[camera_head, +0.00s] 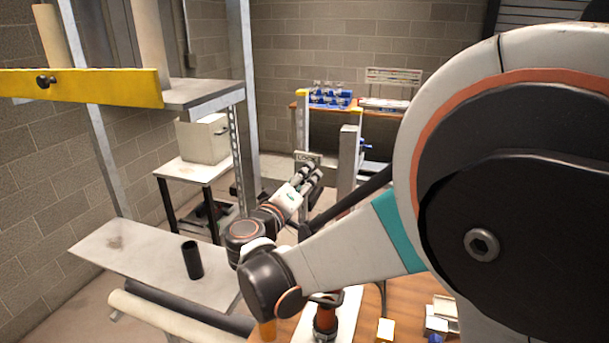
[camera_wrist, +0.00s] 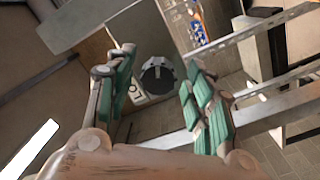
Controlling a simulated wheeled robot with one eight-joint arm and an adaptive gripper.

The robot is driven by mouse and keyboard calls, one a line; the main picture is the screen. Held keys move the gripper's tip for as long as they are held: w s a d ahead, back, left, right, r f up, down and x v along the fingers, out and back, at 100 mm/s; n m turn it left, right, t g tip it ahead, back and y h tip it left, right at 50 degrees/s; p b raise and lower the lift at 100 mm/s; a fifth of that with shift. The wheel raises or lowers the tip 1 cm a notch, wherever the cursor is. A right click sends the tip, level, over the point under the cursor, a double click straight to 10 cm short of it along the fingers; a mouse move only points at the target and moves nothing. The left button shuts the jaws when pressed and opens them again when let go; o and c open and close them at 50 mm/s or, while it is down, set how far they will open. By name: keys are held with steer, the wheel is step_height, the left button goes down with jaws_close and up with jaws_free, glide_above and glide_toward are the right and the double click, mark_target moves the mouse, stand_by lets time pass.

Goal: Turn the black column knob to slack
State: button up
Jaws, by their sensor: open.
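The black knob (camera_wrist: 158,76) shows in the wrist view as a dark round knob on a grey plate, between my two green-padded fingers and seemingly beyond their tips. A pale label (camera_wrist: 138,92) with partly hidden lettering is beside it. In the head view, a small sign (camera_head: 307,157) reading what looks like "LOCK" is just behind my gripper (camera_head: 314,171); the knob itself cannot be made out there. My gripper also shows in the wrist view (camera_wrist: 160,60), open and empty, with its fingers apart on either side of the knob. Contact is not visible.
A pale bench (camera_head: 150,255) with a black cylinder (camera_head: 192,259) stands at the left. A yellow beam (camera_head: 100,87) crosses the upper left. A white box (camera_head: 203,138) sits on a side table. Blue racks (camera_head: 330,96) stand at the back. A wooden table (camera_head: 385,312) is in front.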

steer(key=c, duration=1.1)
steer(key=shift+o, duration=0.2)
steer(key=shift+n, duration=0.3)
steer(key=n+b, duration=0.1)
steer(key=n, duration=0.2)
steer(key=shift+f+n, duration=0.1)
steer(key=shift+n, duration=0.2)
steer(key=n+b, duration=0.1)
steer(key=n, duration=0.4)
steer(key=shift+s+d+n+t+b, duration=0.1)
steer(key=shift+n+t+b, duration=0.2)
steer(key=shift+t, duration=0.1)
steer(key=n, duration=0.5)
steer(key=shift+n+y+b, duration=0.3)
steer(key=shift+n+b, duration=0.1)
steer(key=n, duration=0.5)
steer(key=shift+t+y, duration=0.3)
